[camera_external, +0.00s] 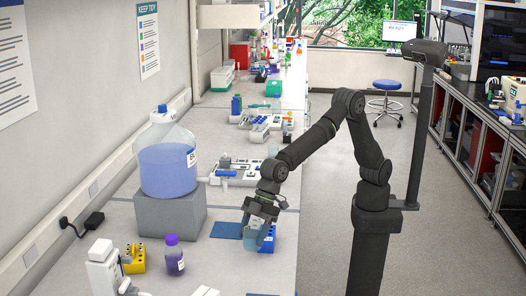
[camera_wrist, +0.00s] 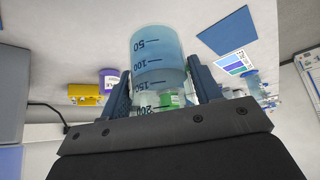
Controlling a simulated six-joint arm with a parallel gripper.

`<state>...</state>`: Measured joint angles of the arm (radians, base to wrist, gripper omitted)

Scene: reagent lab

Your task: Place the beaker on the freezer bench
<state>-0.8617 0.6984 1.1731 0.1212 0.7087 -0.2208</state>
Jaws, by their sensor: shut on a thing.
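The beaker (camera_wrist: 157,62) is clear, holds blue liquid and has dark volume marks. In the wrist view it sits between the two fingers of my gripper (camera_wrist: 162,88), which is shut on it. In the external view my gripper (camera_external: 261,212) is low over the long pale bench (camera_external: 205,268), with the beaker (camera_external: 251,240) below it, partly hidden by the fingers. The beaker is beside a blue mat (camera_external: 226,230); I cannot tell whether it touches the bench. No label shows which surface is the freezer bench.
A large carboy (camera_external: 167,168) of blue liquid stands on a grey block (camera_external: 170,217) to the left. A purple-capped bottle (camera_external: 174,262) and a yellow rack (camera_external: 134,259) stand nearer. Several racks and bottles line the bench behind. A dark-framed bench (camera_external: 470,130) runs along the right.

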